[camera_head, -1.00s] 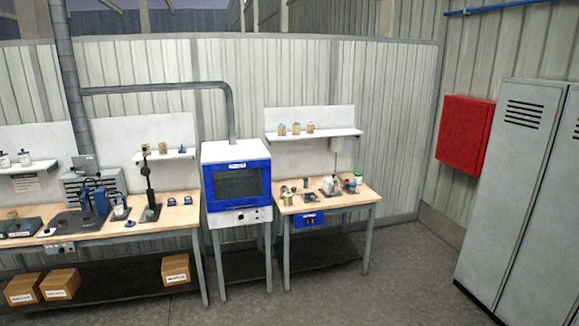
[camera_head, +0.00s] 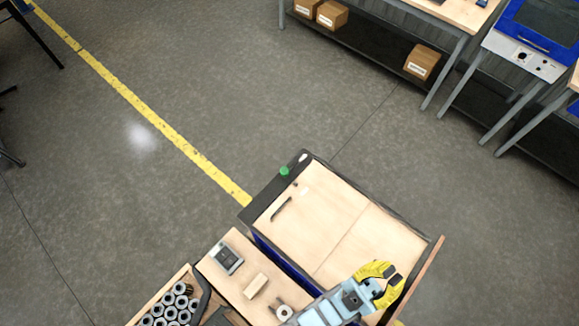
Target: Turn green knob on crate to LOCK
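A crate with a pale wooden top (camera_head: 340,225), dark edging and blue side stands in the lower middle of the head view. The small green knob (camera_head: 284,171) sits on the dark strip along its upper left edge. The knob's lock marking is too small to read. My gripper (camera_head: 393,275), with yellow fingers and dark tips, is over the lower right part of the crate, well away from the knob. Nothing shows between the fingertips, and whether they are apart or meeting is unclear.
A wooden surface beside the crate holds a small grey device (camera_head: 227,258), a wooden block (camera_head: 256,285) and a ring-shaped part (camera_head: 284,312). Several grey cylinders (camera_head: 170,306) fill a tray at bottom left. Open floor with a yellow line (camera_head: 150,117) lies beyond; workbenches stand at upper right.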

